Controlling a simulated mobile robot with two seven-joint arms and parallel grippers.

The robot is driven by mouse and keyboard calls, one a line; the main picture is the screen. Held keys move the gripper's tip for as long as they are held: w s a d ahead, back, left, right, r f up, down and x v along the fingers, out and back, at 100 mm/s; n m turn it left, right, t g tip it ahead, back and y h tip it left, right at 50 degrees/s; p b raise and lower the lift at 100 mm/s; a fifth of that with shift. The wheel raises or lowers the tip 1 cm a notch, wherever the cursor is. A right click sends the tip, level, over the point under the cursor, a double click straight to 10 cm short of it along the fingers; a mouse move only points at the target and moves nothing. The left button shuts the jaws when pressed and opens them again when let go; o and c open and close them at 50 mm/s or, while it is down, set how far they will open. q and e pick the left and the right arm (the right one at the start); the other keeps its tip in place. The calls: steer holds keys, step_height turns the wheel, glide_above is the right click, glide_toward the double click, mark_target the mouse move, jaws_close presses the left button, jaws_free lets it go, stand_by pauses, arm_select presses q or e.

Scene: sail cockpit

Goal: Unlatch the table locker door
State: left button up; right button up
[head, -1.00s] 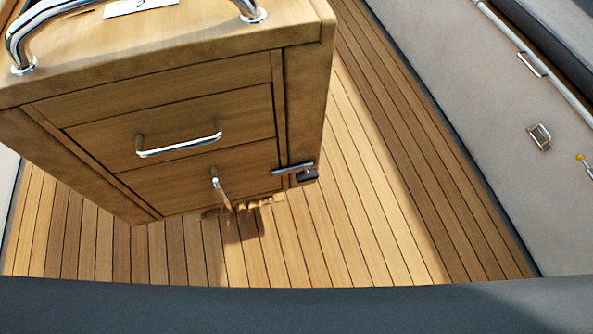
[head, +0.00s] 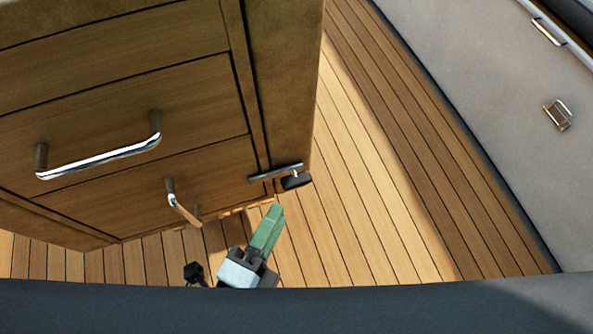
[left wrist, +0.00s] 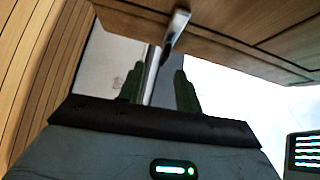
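The wooden table locker (head: 285,80) fills the upper left of the head view. Its lower door (head: 130,210) sits flush in the front and has a small chrome handle (head: 181,205). A latch with a metal bar and dark knob (head: 297,181) is at the door's right edge; the bar lies across the door edge. My left gripper (head: 272,222), with green fingers, is below the latch and right of the small handle, apart from the latch in the picture. In the left wrist view the fingers (left wrist: 158,85) are apart, with a metal bar (left wrist: 151,75) showing between them. My right gripper is not in view.
A wider chrome handle (head: 100,160) is on the panel above the door. The plank floor (head: 390,200) is clear on the right. A pale side wall (head: 500,110) with metal fittings stands further right. A dark padded edge (head: 400,305) crosses the bottom.

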mark_target(296, 187)
arm_select(q)
steer(key=shift+m, duration=0.4)
steer(key=shift+d+r+p+x, duration=0.1)
steer(key=shift+r+p+x, duration=0.05)
steer(key=shift+x, duration=1.2)
steer(key=shift+d+r+p+x, duration=0.1)
steer(key=shift+r+p+x, duration=0.05)
steer(key=shift+x, duration=1.2)
steer(key=shift+d+r+p+x, duration=0.1)
steer(key=shift+r+p+x, duration=0.05)
steer(key=shift+x, duration=1.25)
steer(key=shift+s, duration=0.1)
jaws_close()
